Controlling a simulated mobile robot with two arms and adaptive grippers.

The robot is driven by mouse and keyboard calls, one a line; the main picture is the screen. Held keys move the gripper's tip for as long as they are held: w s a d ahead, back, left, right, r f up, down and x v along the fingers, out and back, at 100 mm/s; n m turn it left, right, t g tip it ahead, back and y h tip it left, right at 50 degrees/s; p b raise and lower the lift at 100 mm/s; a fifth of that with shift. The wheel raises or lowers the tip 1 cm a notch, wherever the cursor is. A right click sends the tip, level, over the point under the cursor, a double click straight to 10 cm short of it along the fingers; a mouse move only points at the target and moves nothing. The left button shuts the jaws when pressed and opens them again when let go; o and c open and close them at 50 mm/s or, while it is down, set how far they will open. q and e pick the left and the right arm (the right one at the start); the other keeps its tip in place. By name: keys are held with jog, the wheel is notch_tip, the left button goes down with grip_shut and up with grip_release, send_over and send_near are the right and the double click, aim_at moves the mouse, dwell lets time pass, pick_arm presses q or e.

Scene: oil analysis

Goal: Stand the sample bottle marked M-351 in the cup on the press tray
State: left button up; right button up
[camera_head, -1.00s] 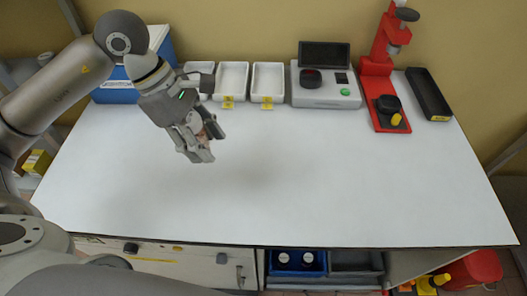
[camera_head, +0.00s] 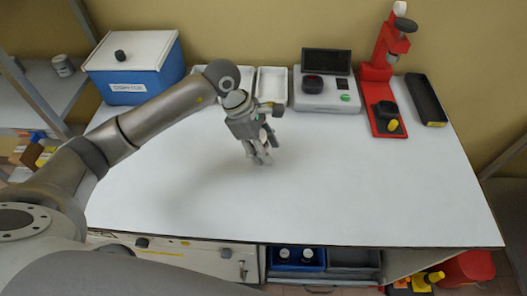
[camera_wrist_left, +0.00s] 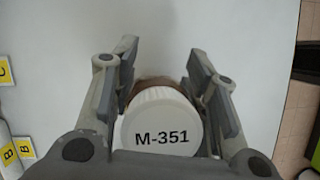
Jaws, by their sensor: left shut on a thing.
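My left gripper (camera_head: 258,158) is shut on the sample bottle and holds it above the white bench, left of the press. In the left wrist view the bottle's white cap (camera_wrist_left: 162,125) reads M-351 and sits between the two fingers (camera_wrist_left: 165,85). Some brown of the bottle (camera_wrist_left: 160,83) shows past the cap. The red press (camera_head: 375,72) stands at the back right, with a dark cup (camera_head: 386,108) on its tray (camera_head: 388,130). Whether the cup is empty cannot be told. My right gripper is not in view.
A grey device with a dark screen (camera_head: 327,93) and white trays (camera_head: 271,86) stand along the back. A black tray (camera_head: 426,99) is right of the press. A blue cooler (camera_head: 135,70) is at the back left. The bench (camera_head: 360,195) is clear in the middle and front.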

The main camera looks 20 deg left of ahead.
pick_arm(q)
jog(key=shift+f, duration=1.3)
jog(key=shift+f, duration=0.15)
jog(key=o, duration=1.1)
